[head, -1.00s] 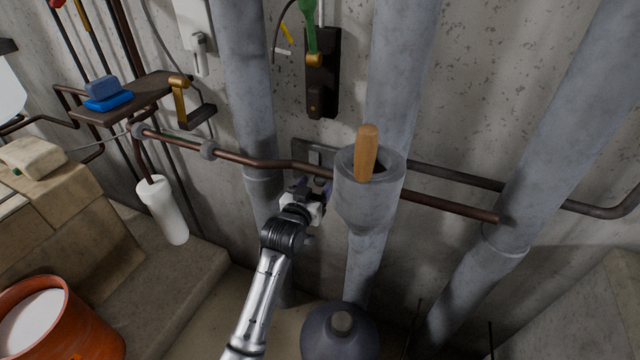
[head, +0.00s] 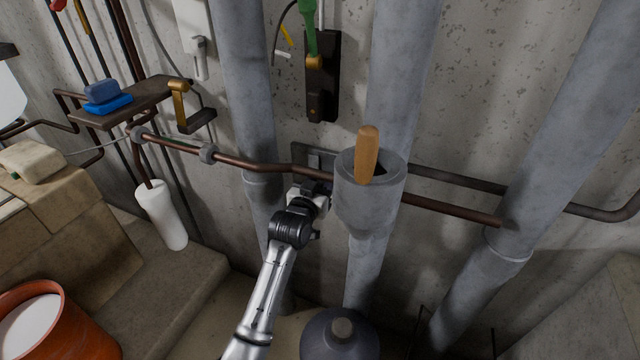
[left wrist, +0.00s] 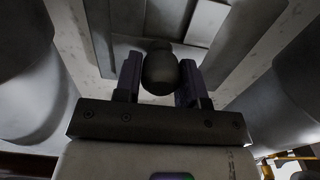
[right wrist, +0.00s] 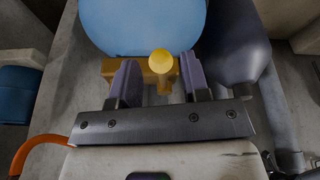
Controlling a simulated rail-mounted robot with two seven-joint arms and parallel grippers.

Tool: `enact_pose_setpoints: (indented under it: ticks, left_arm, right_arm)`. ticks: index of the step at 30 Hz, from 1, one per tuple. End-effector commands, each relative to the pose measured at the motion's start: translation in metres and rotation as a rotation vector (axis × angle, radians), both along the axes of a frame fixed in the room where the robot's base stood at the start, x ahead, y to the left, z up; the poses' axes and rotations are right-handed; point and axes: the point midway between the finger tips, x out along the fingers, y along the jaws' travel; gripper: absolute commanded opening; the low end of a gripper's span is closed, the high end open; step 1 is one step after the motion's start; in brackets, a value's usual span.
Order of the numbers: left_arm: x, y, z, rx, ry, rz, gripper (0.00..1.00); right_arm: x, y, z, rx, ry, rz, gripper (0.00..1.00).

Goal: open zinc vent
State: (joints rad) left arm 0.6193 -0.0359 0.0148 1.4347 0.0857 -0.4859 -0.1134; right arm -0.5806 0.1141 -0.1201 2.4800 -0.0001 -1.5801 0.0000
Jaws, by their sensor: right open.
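A grey wall plate with a small square panel, which looks like the zinc vent (head: 316,158), is mounted behind the copper pipe, between two thick grey pipes. My left gripper (head: 318,188) is just below it, beside the grey funnel-shaped pipe. In the left wrist view a dark rounded knob (left wrist: 161,70) sits between the fingers of my left gripper (left wrist: 160,85), with grey panels behind it. Whether the fingers press on the knob is unclear. My right gripper (right wrist: 160,82) shows only in its wrist view. Its fingers are apart, with a yellow knobbed piece (right wrist: 161,64) beyond them.
The copper pipe (head: 245,160) crosses close to my left gripper. The funnel-shaped pipe (head: 370,205) holds a wooden handle (head: 368,155). A dark round vessel (head: 339,335) stands below. A blue rounded object (right wrist: 140,25) is ahead of my right gripper.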

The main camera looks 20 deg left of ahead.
Motion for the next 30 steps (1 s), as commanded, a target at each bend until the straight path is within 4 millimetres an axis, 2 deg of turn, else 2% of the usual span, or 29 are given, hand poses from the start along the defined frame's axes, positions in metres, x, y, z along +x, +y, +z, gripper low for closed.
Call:
enact_pose_setpoints:
  ticks: [1, 11, 17, 26, 30]
  left_arm:
    - [0.0, 0.0, 0.0, 0.0, 0.0, 0.0, 0.32]
    - [0.0, 0.0, 0.0, 0.0, 0.0, 0.0, 0.01]
    - [0.0, 0.002, 0.0, 0.001, 0.001, 0.001, 0.0]
    - [0.002, 0.034, 0.001, 0.004, 0.003, 0.001, 0.0]
    - [0.002, 0.031, 0.0, 0.001, 0.001, 0.0, 0.0]
  right_arm:
    - [0.0, 0.0, 0.0, 0.0, 0.0, 0.0, 0.43]
    - [0.0, -0.001, 0.0, -0.005, 0.0, 0.003, 0.43]
    - [0.0, -0.003, 0.001, -0.011, -0.001, 0.007, 0.43]
    - [0.0, -0.003, 0.019, -0.01, -0.001, 0.006, 0.43]
    - [0.0, -0.002, 0.016, -0.006, -0.002, 0.004, 0.43]
